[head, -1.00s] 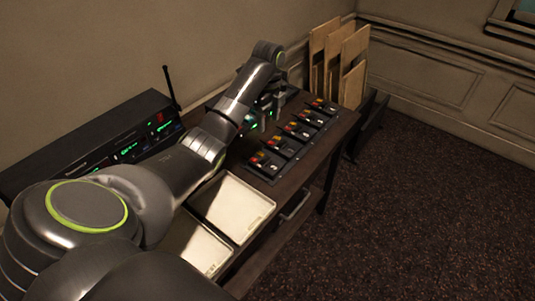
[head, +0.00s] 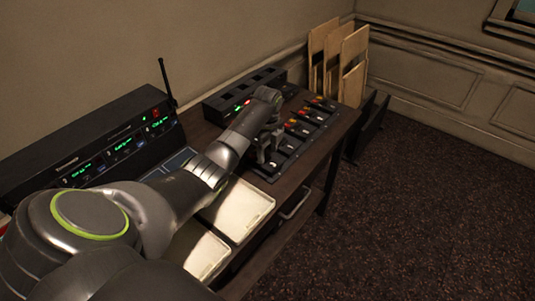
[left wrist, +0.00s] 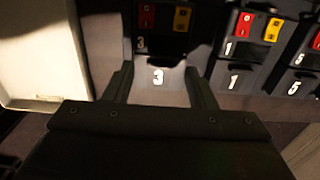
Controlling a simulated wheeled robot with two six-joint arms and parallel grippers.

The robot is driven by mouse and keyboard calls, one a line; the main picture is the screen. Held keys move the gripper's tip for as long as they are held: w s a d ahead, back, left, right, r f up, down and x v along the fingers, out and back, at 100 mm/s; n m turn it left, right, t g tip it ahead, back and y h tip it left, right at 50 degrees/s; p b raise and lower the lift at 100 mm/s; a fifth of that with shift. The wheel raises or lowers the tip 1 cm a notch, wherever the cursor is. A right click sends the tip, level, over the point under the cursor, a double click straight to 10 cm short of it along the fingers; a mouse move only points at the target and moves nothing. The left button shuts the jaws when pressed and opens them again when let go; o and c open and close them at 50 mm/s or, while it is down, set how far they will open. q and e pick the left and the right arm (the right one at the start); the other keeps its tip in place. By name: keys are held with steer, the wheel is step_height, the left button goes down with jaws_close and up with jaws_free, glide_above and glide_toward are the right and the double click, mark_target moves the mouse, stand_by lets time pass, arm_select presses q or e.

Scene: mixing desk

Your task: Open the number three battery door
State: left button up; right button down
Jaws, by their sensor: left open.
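The number three battery door (left wrist: 172,88) is a pale grey panel marked with a white 3, at the front of the number three pack (left wrist: 160,42). That pack is black with red and yellow parts. My left gripper (left wrist: 158,71) is open, with one finger on each side of the door. I cannot tell whether the fingers touch it. The door looks level with its neighbours, with a dark strip along its upper edge. In the head view my left gripper (head: 268,154) is over the near end of the row of packs, hiding the number three pack's upper part.
Packs marked 1 (left wrist: 245,50) and 5 (left wrist: 302,62) stand close on the right. Two pale trays (head: 243,208) lie at the near end of the desk (head: 335,135). A black receiver (head: 105,140) with an antenna and a slotted black box (head: 240,95) stand along the wall.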

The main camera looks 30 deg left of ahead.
arm_select(q)
steer(key=shift+f, duration=0.85)
arm_select(e)
steer(key=shift+s+d, duration=0.2)
steer(key=shift+d, duration=0.2)
arm_select(q)
steer(key=shift+c, duration=0.3)
